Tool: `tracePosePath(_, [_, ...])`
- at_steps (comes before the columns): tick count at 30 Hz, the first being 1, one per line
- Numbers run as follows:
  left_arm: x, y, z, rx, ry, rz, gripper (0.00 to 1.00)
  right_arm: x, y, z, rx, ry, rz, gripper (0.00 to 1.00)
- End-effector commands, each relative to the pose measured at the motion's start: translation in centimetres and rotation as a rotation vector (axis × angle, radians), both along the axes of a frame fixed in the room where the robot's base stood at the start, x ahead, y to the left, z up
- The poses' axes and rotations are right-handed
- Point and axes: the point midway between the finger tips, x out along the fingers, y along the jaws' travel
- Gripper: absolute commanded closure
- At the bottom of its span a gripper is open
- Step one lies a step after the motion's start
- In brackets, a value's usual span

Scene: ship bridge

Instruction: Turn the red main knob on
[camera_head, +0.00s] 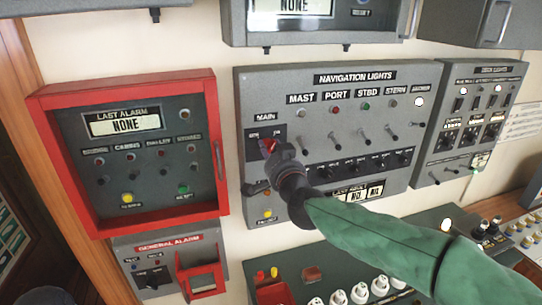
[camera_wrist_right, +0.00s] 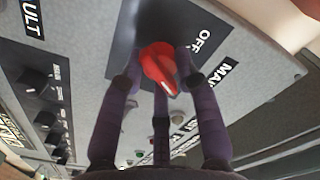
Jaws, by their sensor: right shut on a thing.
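The red main knob (camera_head: 269,146) is on the navigation lights panel (camera_head: 429,79), on a dark square plate under the word MAIN at its left. My right gripper (camera_head: 272,152) reaches it from the lower right and covers part of the knob and its plate. In the right wrist view the red knob (camera_wrist_right: 159,68) sits between the purple fingers of my right gripper (camera_wrist_right: 160,75), which are shut around it. An OFF label shows near the knob there; the ON label is hidden or too small to read. My left gripper is in neither view.
A red-framed alarm panel (camera_head: 40,108) stands left of the navigation panel. A general alarm box (camera_head: 165,245) is below it. A deck lights panel (camera_head: 466,118) is at the right. A console with white knobs (camera_head: 340,297) lies below my right arm.

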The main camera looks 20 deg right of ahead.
Motion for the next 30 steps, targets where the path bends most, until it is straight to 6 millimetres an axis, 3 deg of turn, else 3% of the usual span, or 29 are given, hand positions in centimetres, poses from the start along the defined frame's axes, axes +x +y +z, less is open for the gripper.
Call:
tracePosePath(12, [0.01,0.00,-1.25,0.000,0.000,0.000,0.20,0.02,-0.02,0.03,0.196,0.005,0.000,1.00])
tracePosePath(29, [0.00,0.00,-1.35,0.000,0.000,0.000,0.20,0.01,-0.06,0.15,0.226,0.005,-0.001,1.00])
tracePosePath(30, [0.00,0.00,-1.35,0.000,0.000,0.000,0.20,0.01,-0.07,0.16,0.226,0.005,-0.001,0.62])
